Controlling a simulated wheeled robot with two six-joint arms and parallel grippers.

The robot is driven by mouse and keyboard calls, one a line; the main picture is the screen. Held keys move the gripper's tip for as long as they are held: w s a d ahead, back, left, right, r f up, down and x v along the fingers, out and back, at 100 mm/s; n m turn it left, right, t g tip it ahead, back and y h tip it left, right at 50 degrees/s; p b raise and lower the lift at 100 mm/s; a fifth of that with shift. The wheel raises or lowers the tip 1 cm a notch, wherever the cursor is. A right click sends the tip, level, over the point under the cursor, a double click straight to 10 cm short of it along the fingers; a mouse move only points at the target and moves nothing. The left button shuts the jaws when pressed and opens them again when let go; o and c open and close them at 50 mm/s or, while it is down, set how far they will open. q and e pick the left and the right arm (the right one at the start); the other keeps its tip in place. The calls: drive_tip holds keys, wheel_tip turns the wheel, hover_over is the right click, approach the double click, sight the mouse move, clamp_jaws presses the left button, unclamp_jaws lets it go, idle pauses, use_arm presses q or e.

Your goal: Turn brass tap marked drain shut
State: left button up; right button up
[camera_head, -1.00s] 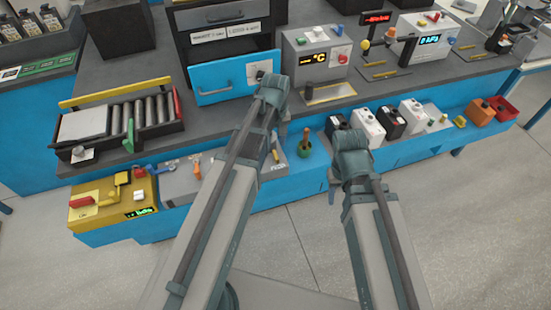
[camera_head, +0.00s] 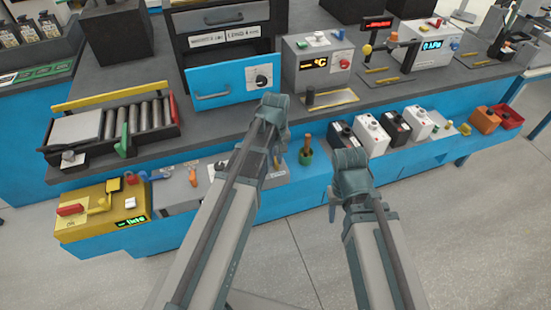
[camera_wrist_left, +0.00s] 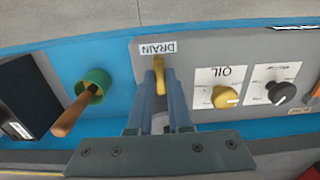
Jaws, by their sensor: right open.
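The brass tap (camera_wrist_left: 159,72) juts from a grey panel under an upside-down DRAIN label in the left wrist view. My left gripper (camera_wrist_left: 160,85) reaches the tap with one finger on each side of its handle. The gap looks narrow, and I cannot tell whether the fingers touch or press on it. In the head view, my left arm hides most of this place and its fingertips. My right gripper (camera_head: 332,211) is open and empty in front of the blue bench, away from the panel.
A yellow OIL knob (camera_wrist_left: 225,97) and a black knob (camera_wrist_left: 280,92) sit beside the tap. On the other side, a wooden handle (camera_wrist_left: 72,114) stands in a green cup (camera_wrist_left: 94,84). A blue drawer (camera_head: 232,82) with a dial is above. Floor at the front is clear.

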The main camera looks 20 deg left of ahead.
use_arm(q)
clamp_jaws()
drive_tip(key=shift+m, duration=0.3)
drive_tip(key=m, duration=1.7)
drive_tip(key=shift+m, duration=0.3)
idle(0.4)
